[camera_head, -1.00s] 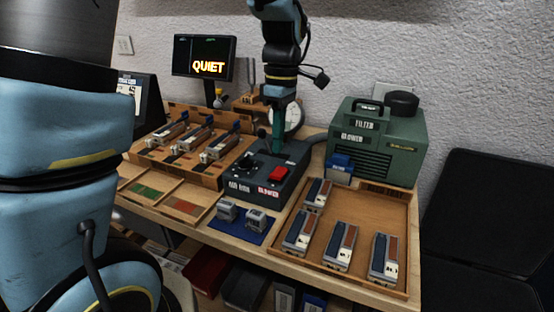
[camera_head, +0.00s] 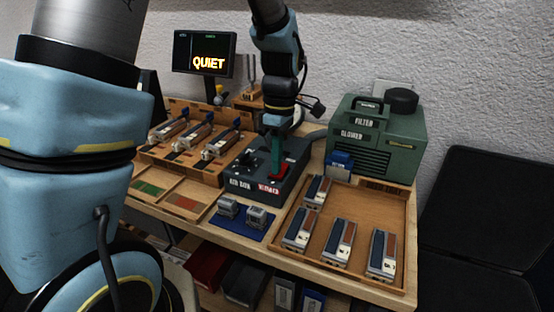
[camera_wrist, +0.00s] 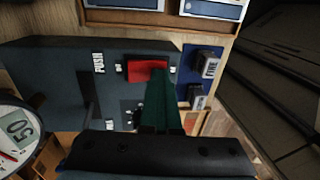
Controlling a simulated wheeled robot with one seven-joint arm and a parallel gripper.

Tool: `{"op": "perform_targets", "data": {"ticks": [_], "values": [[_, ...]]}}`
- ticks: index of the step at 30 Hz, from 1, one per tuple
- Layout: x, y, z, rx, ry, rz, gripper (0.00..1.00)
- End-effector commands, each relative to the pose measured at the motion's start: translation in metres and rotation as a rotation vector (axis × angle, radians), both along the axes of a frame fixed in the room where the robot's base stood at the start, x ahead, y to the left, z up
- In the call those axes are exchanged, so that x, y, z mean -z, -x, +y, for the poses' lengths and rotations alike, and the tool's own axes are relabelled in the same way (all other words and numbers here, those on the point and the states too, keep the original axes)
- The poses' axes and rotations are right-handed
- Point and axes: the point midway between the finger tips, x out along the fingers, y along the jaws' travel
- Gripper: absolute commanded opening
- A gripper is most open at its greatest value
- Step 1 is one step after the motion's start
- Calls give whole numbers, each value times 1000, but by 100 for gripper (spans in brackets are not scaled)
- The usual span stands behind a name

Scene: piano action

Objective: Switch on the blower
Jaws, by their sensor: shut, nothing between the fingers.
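The dark control box (camera_head: 240,172) stands on the bench with a front label reading AIR BOX. Its red blower switch (camera_head: 284,171) is partly covered by my gripper (camera_head: 275,172). In the wrist view, the red switch (camera_wrist: 147,71) shows at the tip of my green gripper fingers (camera_wrist: 158,75). The fingers are shut with nothing between them. They are at or just above the red switch; I cannot tell whether they press it. The green blower unit (camera_head: 372,145), labelled FILTER and BLOWER, stands at the right back. The screen (camera_head: 204,56) reads QUIET.
A wooden tray (camera_head: 345,194) with several piano action parts lies right of the box. A blue mat (camera_head: 233,231) with two small grey blocks lies in front. A wooden rack (camera_head: 160,158) stands left. A round gauge (camera_wrist: 20,135) is near the box in the wrist view.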

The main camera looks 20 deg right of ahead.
Motion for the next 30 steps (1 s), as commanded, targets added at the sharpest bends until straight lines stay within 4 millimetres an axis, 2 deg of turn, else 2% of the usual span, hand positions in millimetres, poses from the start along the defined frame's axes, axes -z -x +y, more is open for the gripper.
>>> {"op": "perform_targets", "data": {"ticks": [26, 30], "values": [[-4, -11, -10, 0, -2, 2, 0], [-10, -13, -9, -1, -1, 1, 0]]}}
